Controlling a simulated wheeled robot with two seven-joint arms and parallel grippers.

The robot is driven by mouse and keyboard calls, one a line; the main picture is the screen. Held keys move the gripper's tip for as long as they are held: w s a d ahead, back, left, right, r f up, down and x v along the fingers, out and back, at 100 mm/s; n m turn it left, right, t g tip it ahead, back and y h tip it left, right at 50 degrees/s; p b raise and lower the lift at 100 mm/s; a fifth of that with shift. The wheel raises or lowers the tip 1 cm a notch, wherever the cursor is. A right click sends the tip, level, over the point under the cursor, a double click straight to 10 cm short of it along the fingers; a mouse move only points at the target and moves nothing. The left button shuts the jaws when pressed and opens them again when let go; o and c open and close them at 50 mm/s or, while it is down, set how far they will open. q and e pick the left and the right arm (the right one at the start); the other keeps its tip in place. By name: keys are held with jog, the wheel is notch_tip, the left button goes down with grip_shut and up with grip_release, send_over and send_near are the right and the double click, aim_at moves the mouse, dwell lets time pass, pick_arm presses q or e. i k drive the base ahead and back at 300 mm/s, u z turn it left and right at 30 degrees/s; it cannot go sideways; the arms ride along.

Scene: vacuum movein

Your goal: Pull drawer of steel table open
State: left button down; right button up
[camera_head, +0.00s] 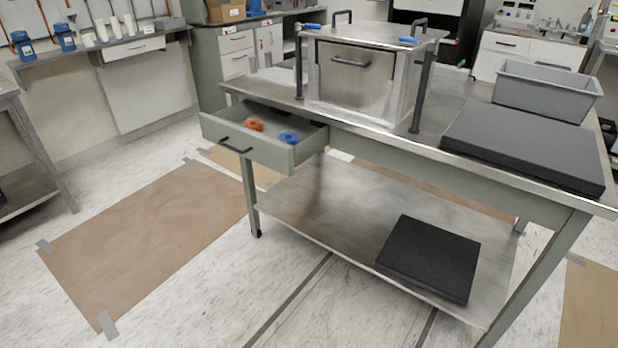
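The steel table (350,205) stands in the middle and right of the head view. Its drawer (264,136) is under the left part of the top and is pulled out toward the front left. The drawer has a dark bar handle (236,146) on its front. An orange object (253,124) and a blue ring-like object (289,137) lie inside the drawer. Neither of my grippers shows in this view, and nothing is seen touching the handle.
A steel chamber (350,75) with dark handles stands on the tabletop. A grey bin (546,92) and a dark slab (525,142) are on its right. Another dark slab (429,258) lies on the lower shelf. The floor around the brown mat (150,240) is clear.

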aim_at(225, 129)
jog(key=u, duration=1)
jog(key=i, duration=1.6)
jog(key=z, duration=0.5)
